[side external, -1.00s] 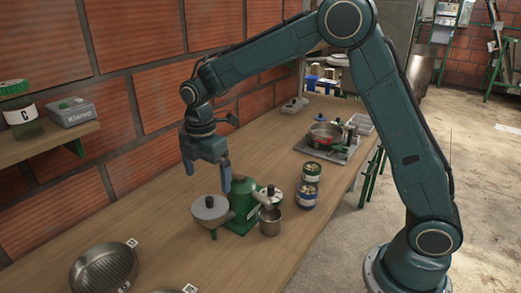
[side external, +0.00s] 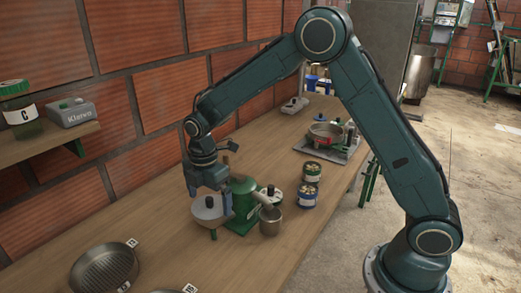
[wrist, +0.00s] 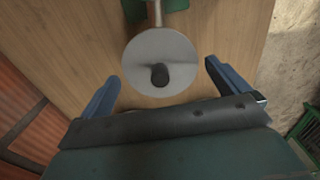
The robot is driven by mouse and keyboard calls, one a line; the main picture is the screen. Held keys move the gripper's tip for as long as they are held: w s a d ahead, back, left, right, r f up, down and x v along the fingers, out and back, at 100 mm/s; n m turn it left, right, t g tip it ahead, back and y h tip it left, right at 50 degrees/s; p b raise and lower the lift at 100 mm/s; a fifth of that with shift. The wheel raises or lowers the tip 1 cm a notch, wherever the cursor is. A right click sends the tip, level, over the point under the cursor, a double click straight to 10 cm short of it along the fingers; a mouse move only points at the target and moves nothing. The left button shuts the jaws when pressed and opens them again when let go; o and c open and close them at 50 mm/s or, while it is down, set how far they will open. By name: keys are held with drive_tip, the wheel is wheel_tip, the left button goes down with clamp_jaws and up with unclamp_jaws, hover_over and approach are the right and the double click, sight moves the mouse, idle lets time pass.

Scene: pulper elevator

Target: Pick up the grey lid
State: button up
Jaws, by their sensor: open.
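The grey lid (side external: 207,212) is round with a dark knob (wrist: 159,75) in its middle, and it sits on top of the bowl of the green pulper (side external: 243,203). In the wrist view the lid (wrist: 150,48) lies between and a little ahead of my two blue fingers. My gripper (side external: 209,205) is open around the area of the knob, with a finger on either side; the wrist view shows both fingertips (wrist: 160,80) apart and nothing held. In the side view the fingers partly hide the lid and its knob.
A metal cup (side external: 270,221) stands right of the pulper. Two labelled jars, blue (side external: 307,196) and dark (side external: 312,172), stand behind it. A ribbed pan (side external: 104,268) lies at the front left. The brick wall (side external: 150,105) runs along the left. Bare wood lies in front of the pulper.

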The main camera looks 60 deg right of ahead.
sight(209, 198)
drive_tip(key=shift+f, duration=0.4)
drive_tip(key=c, duration=0.8)
drive_tip(key=shift+r, duration=0.15)
wheel_tip(209, 198, up, 20)
drive_tip(key=shift+f, duration=0.1)
idle(0.4)
idle(0.4)
